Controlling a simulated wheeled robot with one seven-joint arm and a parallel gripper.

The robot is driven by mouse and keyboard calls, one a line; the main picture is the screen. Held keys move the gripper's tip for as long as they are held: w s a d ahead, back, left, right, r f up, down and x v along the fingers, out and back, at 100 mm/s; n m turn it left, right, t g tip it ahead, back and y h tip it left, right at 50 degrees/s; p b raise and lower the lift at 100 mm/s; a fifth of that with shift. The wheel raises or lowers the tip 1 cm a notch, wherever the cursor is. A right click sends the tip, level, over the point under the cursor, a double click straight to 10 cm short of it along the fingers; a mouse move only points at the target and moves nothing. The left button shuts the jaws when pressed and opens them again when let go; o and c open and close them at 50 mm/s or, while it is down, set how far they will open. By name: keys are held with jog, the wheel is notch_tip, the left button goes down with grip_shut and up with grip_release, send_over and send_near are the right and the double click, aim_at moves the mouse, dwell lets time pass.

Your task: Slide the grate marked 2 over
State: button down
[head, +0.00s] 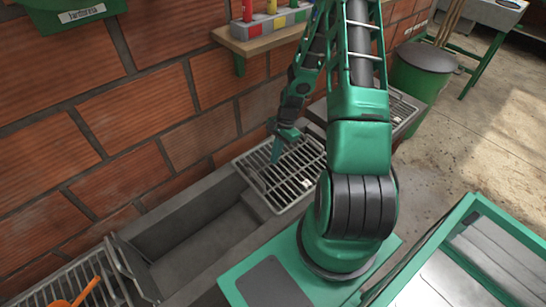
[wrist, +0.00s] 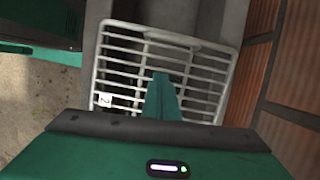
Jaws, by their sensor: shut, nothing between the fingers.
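The grate (head: 248,171) is a pale metal frame of parallel bars lying across the concrete trough beside the brick wall. In the wrist view the grate (wrist: 238,55) fills the middle, and a white tag reading 2 (wrist: 104,100) sits at its lower left. My gripper (head: 275,158) is shut and empty, pointing down over the grate's bars. Its green fingers (wrist: 160,78) cover part of the bars in the wrist view. I cannot tell whether the fingertips touch the bars or dip between them.
The trough (head: 205,240) is open left of the grate. Another grate (head: 60,283) with an orange tool (head: 78,293) lies at lower left; one more (head: 402,108) is behind my arm. A shelf (head: 262,40) holds coloured items above. A green bin (head: 420,75) stands at upper right.

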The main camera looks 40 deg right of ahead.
send_over(264, 175)
jog(key=s+d, duration=0.2)
jog(key=s, duration=0.1)
jog(key=x, duration=0.2)
jog(key=d+x, duration=0.1)
jog(key=x, duration=0.4)
jog(key=shift+d+f, duration=0.25)
jog(key=shift+a+r, duration=0.15)
jog(key=shift+a, duration=1.8)
